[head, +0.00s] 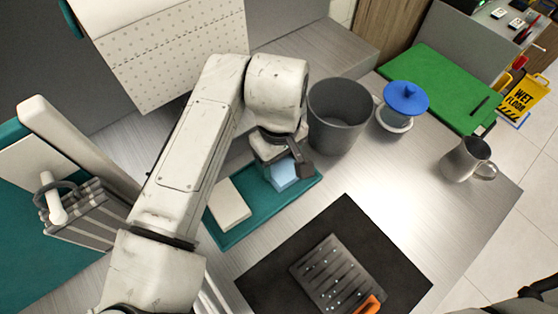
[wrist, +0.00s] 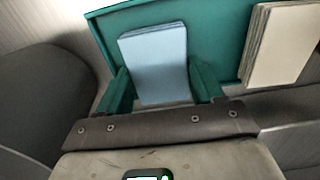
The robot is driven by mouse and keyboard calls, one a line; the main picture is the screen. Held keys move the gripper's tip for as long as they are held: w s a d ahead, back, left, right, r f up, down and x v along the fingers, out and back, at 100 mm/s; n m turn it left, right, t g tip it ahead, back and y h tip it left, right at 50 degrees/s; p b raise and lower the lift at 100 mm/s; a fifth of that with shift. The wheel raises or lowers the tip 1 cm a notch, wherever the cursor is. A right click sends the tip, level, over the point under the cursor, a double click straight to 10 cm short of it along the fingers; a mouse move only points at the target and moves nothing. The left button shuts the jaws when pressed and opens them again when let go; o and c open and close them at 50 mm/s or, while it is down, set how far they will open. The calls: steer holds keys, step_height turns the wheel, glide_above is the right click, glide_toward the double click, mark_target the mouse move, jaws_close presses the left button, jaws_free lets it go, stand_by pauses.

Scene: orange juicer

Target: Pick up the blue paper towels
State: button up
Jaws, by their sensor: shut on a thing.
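The blue paper towels (head: 283,175) are a small light blue stack over the right part of the teal tray (head: 237,232). They also show in the wrist view (wrist: 155,62), between the two green fingers. My gripper (head: 287,166) is shut on the stack, one finger at each side in the wrist view (wrist: 163,85). In the head view my wrist hides part of the stack. I cannot tell whether the stack touches the tray or is just above it.
Beige paper towels (head: 229,204) lie on the tray beside the blue ones. A dark grey bin (head: 338,120) stands close to my gripper's right. A blue-topped juicer (head: 405,100), a green board (head: 437,85) and a metal pitcher (head: 468,160) are farther right. A black mat (head: 385,240) lies in front.

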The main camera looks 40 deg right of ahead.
mark_target(280, 166)
steer(key=shift+r, duration=0.1)
steer(key=shift+r, duration=0.2)
steer(key=r, duration=0.3)
steer(key=shift+s+a+r+b, duration=0.1)
steer(key=shift+s+r+b, duration=0.05)
steer(key=shift+s+b, duration=0.15)
steer(key=s+r, duration=0.2)
steer(key=s+a+r, duration=0.1)
steer(key=r, duration=0.1)
steer(key=shift+s+r, duration=0.25)
steer(key=shift+s, duration=0.1)
steer(key=s+a+r, duration=0.2)
steer(key=s+r, duration=0.2)
steer(key=s, duration=0.5)
steer(key=shift+a+r+b, duration=0.3)
steer(key=shift+a+b, duration=0.05)
steer(key=shift+b, duration=0.05)
steer(key=shift+s, duration=0.1)
